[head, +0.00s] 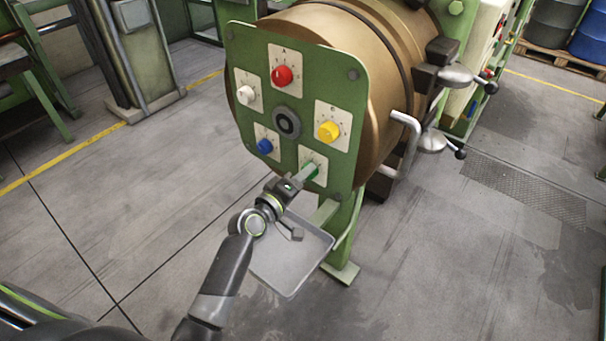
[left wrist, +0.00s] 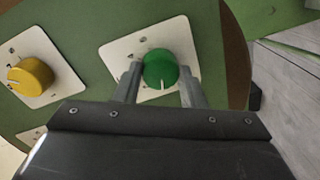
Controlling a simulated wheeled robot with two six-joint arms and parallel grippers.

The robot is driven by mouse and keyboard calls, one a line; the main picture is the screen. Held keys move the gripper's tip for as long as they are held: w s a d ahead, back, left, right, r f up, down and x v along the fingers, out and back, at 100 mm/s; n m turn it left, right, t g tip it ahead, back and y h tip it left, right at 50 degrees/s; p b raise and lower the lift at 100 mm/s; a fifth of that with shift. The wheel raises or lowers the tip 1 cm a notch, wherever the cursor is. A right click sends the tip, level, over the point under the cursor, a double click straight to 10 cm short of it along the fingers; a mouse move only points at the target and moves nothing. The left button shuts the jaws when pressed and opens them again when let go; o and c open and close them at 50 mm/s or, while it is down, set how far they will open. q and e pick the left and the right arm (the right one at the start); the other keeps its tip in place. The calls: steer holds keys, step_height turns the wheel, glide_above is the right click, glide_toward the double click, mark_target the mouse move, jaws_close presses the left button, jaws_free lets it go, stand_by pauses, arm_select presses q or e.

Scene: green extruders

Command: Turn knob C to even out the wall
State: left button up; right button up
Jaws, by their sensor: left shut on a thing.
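A green panel (head: 242,50) on the front of a brown barrel carries several coloured knobs on white plates. The green knob (left wrist: 160,66) sits on the lower right plate, and its letter is not readable; its white pointer line faces down in the left wrist view. My left gripper (head: 305,174) is shut on this green knob, with one finger on each side, and hides most of it in the head view. The red knob (head: 283,75) is at the top under an A. The yellow knob (head: 328,131), blue knob (head: 265,146) and white knob (head: 245,95) are free. My right gripper is out of view.
A grey tray (head: 291,272) sits below the panel, beneath my left arm. A bent pale handle (head: 411,141) and clamp levers (head: 456,76) stick out on the barrel's right side.

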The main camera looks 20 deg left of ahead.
arm_select(q)
steer(key=shift+n, duration=0.4)
steer(key=o, duration=1)
steer(key=b+v, duration=0.3)
steer(key=v, duration=1.4)
steer(key=shift+s+a, duration=0.15)
